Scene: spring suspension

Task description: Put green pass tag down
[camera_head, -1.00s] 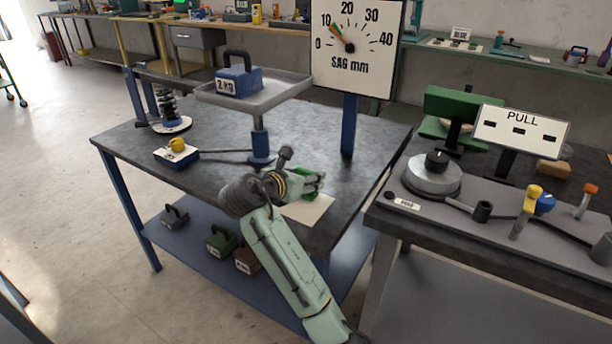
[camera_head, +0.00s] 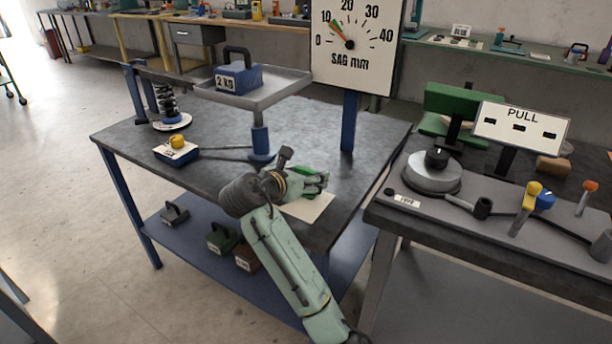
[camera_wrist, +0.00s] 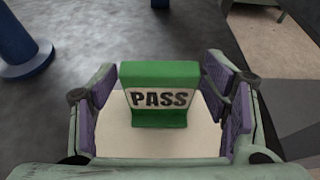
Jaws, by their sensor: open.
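The green pass tag (camera_wrist: 160,76) stands upright on a pale card (camera_wrist: 203,138), its "PASS" label facing the wrist camera. My gripper (camera_wrist: 163,108) is open, with one purple-padded finger on each side of the tag and a visible gap to both. In the head view my gripper (camera_head: 316,183) is low over the near right part of the dark table (camera_head: 225,185), above the pale card (camera_head: 312,207). There the green tag (camera_head: 306,172) shows only in part behind the fingers.
A 2 kg weight (camera_head: 238,77) sits on a raised tray (camera_head: 285,88) on a blue post. The SAG mm dial board (camera_head: 352,45) stands behind. A yellow-button box (camera_head: 177,152) lies left. A second bench (camera_head: 440,215) stands to the right.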

